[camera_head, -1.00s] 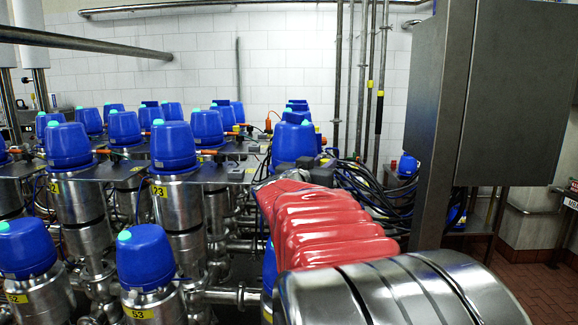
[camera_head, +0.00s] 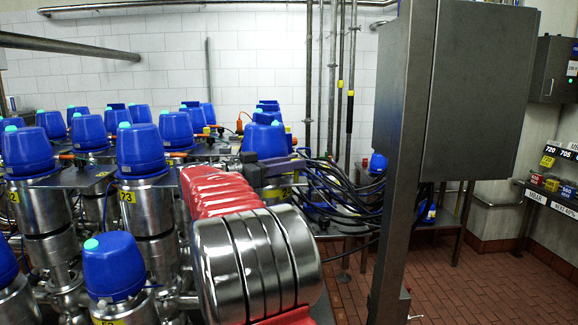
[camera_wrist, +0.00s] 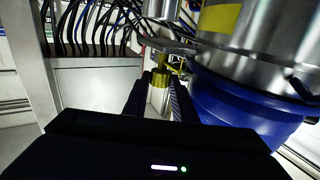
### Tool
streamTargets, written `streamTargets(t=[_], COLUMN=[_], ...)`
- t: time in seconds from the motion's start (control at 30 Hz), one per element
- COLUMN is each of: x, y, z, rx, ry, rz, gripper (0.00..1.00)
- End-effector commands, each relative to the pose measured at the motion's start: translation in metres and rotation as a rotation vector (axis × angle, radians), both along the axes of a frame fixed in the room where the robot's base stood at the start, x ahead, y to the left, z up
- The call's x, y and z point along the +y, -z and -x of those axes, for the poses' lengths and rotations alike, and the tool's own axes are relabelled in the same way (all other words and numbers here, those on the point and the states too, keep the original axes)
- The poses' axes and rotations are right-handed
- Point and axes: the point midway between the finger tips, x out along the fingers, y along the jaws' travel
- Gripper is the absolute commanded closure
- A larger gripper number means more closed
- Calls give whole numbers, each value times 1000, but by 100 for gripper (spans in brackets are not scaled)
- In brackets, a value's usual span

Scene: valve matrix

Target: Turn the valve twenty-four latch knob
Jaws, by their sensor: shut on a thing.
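The valve with the blue cap (camera_head: 264,141) behind my red-sleeved arm is partly hidden. A yellow tag (camera_head: 279,193) shows below it, its number unreadable. In the wrist view the blue cap (camera_wrist: 235,112) and steel body (camera_wrist: 262,32) fill the right side, the cap below the body. A small brass-yellow latch knob (camera_wrist: 160,78) sits between my two dark fingers. My gripper (camera_wrist: 160,92) is shut on it. In the head view my gripper (camera_head: 285,166) is beside the valve, at its right, its fingertips hard to make out.
Several blue-capped valves (camera_head: 139,150) stand in rows on the left. Black cables (camera_head: 345,195) hang right of my gripper. A grey cabinet (camera_head: 455,95) on a steel post stands at the right. Red-tiled floor (camera_head: 470,275) is clear beyond it.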

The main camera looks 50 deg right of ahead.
Motion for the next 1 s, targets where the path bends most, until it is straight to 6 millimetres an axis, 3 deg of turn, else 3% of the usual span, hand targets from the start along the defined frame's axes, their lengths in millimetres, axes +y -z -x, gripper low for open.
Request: streamTargets(t=[0.3, 0.77, 0.8, 1.0], x=[-2, -3, -3, -2], y=[0, 0, 0, 0], z=[-1, 0, 0, -1], rx=[1, 0, 0, 0], ry=[99, 113, 113, 112], rz=[0, 1, 1, 0], gripper=[98, 98, 75, 61])
